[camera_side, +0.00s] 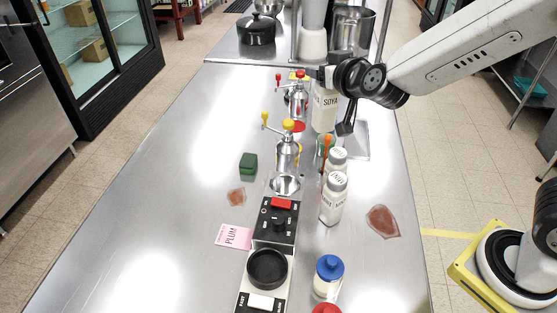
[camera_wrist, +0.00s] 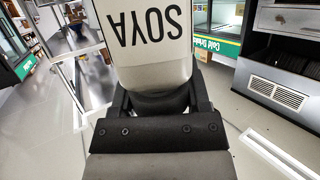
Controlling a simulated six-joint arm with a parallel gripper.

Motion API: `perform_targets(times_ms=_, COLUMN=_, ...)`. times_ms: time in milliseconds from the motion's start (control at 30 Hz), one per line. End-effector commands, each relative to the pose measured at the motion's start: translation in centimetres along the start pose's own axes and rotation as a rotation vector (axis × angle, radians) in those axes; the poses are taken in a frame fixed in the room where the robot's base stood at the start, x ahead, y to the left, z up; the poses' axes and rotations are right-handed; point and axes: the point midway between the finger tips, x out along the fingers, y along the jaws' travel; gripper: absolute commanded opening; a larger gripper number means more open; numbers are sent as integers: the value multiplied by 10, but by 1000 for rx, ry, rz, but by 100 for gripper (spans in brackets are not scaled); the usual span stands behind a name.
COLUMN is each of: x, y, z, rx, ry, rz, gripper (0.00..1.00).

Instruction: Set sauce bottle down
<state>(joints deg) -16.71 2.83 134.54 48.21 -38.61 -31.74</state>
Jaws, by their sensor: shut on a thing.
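The sauce bottle is white with black SOYA lettering (camera_side: 326,112).
A yellow-topped dispenser (camera_side: 287,155), two white shakers (camera_side: 334,202) and a blue-capped bottle (camera_side: 328,275) stand nearer. A green block (camera_side: 248,165), a pink PLUM card (camera_side: 234,236) and a brown-red patch (camera_side: 382,222) lie on the counter. A pot (camera_side: 257,32) is at the back. The left counter is mostly clear.

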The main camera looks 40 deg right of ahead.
Motion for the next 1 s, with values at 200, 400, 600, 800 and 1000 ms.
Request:
perform_targets(times_ms=200, x=-22, y=-53, z=6, rx=-27, ry=3, rz=-94, gripper=0)
perform_targets(times_ms=400, x=-47, y=-99, z=14, rx=-52, ry=2, rz=-178, gripper=0)
perform_targets(times_ms=600, x=-72, y=-133, z=22, rx=-72, ry=0, rz=-245, gripper=0)
perform_targets(times_ms=800, x=-92, y=-157, z=29, rx=-88, ry=-2, rz=-296, gripper=0)
perform_targets(times_ms=1000, x=-89, y=-160, z=52, rx=-97, ry=-5, rz=-299, gripper=0)
